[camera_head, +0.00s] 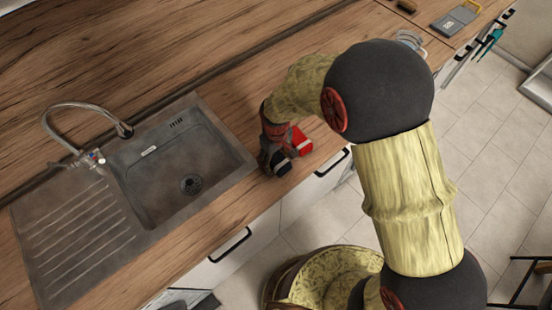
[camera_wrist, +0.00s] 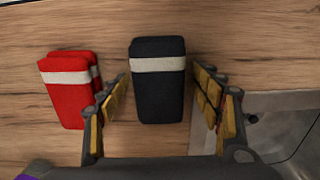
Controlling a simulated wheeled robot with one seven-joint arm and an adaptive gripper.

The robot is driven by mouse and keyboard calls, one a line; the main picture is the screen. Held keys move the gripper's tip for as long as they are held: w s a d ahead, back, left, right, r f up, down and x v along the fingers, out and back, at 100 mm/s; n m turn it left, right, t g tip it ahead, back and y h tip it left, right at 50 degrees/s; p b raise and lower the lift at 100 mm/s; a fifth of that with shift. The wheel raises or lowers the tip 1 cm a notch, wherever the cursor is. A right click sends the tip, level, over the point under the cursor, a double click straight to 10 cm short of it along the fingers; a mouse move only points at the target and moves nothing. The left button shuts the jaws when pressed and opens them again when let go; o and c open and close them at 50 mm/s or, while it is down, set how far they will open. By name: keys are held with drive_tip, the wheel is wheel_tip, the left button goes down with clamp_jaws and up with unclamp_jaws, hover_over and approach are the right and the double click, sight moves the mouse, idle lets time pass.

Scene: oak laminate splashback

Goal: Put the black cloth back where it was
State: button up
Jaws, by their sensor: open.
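The black cloth (camera_wrist: 158,98) is a folded block with a pale band, lying on the wooden counter in the wrist view. My gripper (camera_wrist: 160,100) is open, with one finger on each side of the cloth and visible gaps between. In the head view the black cloth (camera_head: 281,165) shows partly under my gripper (camera_head: 274,150) near the counter's front edge. A red cloth (camera_wrist: 68,88) with a pale band lies just left of my left finger in the wrist view; it also shows in the head view (camera_head: 301,141).
The metal sink (camera_head: 185,165) lies left of my gripper, and its rim (camera_wrist: 285,103) is close to the right finger in the wrist view. The counter's front edge is near. A grey board-like item (camera_head: 455,20) lies far right.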

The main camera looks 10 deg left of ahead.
sight(276, 158)
wheel_tip(276, 158, up, 12)
drive_tip(key=p, duration=0.1)
drive_tip(key=shift+r, duration=0.25)
drive_tip(key=d+r+m+t, duration=0.1)
drive_tip(key=d+r+m, duration=0.2)
drive_tip(key=d+r, duration=0.6)
drive_tip(key=s+d+r+m+t, duration=0.4)
drive_tip(key=s+d+r+m, duration=0.3)
drive_tip(key=s+d+r, duration=0.7)
drive_tip(key=d, duration=0.4)
drive_tip(key=shift+s+r+t, duration=0.2)
drive_tip(key=shift+t, duration=0.1)
